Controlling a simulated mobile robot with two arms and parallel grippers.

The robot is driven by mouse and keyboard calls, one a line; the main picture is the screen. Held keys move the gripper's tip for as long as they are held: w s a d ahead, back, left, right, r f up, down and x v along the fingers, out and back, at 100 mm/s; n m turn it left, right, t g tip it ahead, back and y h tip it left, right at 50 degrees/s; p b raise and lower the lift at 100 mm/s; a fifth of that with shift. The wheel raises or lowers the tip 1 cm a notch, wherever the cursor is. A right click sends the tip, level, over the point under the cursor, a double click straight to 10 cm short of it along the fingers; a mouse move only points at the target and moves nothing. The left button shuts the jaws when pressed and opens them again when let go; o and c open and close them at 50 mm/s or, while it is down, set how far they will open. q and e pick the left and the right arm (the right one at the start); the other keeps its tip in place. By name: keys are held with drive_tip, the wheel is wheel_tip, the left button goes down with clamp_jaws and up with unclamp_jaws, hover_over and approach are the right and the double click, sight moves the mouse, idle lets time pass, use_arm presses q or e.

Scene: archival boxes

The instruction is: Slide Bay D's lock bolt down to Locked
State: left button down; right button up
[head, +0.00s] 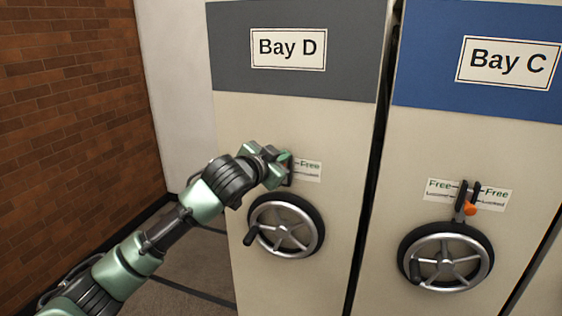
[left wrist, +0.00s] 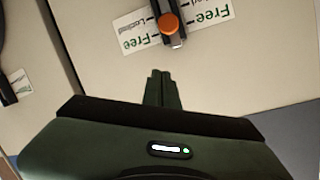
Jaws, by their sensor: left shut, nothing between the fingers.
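Bay D's lock bolt, a dark upright piece with an orange knob (left wrist: 168,24), shows upside down in the left wrist view. White labels (left wrist: 208,16) reading Free and Locked flank it. The knob's exact level between the marks is hard to tell. In the head view, my left gripper (head: 283,167) is at Bay D's lock and hides most of it; a label (head: 308,170) shows beside it. In the left wrist view, my left gripper's fingers (left wrist: 161,76) are shut and empty, with panel visible between their tips and the knob. My right gripper is not in view.
Bay D's spoked handwheel (head: 286,226) sits just below the lock. Bay C (head: 420,140) stands to the right across a narrow dark gap, with its own orange-knobbed lock (head: 470,210) and handwheel (head: 445,256). A brick wall (head: 70,80) is on the left.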

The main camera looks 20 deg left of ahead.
use_arm(q)
drive_tip(key=w+f+p, duration=0.1)
drive_tip(key=f, duration=0.1)
drive_tip(key=w+a+f, duration=0.1)
drive_tip(key=w+f, duration=0.1)
drive_tip(key=shift+w+a+f+p, duration=0.1)
drive_tip(key=shift+a+p, duration=0.05)
drive_tip(key=shift+p, duration=0.2)
wheel_tip(320, 180, down, 4)
drive_tip(key=shift+r+b, duration=0.1)
drive_tip(key=shift+b, duration=0.65)
